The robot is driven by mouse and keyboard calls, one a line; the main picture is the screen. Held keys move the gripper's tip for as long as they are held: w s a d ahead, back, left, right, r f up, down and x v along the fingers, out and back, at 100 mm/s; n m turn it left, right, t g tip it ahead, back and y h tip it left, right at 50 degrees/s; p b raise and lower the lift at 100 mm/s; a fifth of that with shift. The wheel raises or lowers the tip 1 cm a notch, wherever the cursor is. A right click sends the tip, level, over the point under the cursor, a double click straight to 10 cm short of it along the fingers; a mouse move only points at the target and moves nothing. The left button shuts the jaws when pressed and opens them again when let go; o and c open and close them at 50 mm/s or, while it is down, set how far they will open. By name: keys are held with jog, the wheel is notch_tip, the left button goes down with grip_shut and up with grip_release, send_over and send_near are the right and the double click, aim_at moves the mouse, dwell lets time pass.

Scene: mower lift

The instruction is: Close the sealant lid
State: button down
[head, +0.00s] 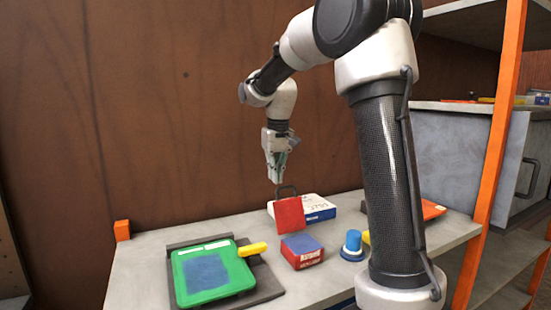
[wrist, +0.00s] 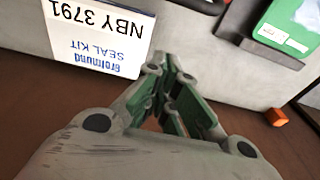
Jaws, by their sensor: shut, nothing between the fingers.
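The red lid (head: 289,214) stands up, tilted, behind a small red box (head: 302,256) with a blue top face. A dark loop shows at the lid's upper edge. I cannot tell whether the lid is joined to the box. My gripper (head: 276,181) points down just above the lid's top, near the loop; touching or apart is unclear. It is shut and empty. In the wrist view my gripper (wrist: 165,68) has its fingers together, and neither lid nor red box shows clearly there.
A white and blue seal kit box (head: 320,208) lies behind the lid; it also shows in the wrist view (wrist: 100,38). A green case (head: 210,270) with a yellow handle lies at left. A blue knob (head: 353,243) stands right of the red box. An orange upright (head: 500,120) borders the bench.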

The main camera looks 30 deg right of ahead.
jog(key=s, duration=0.3)
jog(key=shift+s, duration=0.4)
jog(key=shift+s, duration=0.1)
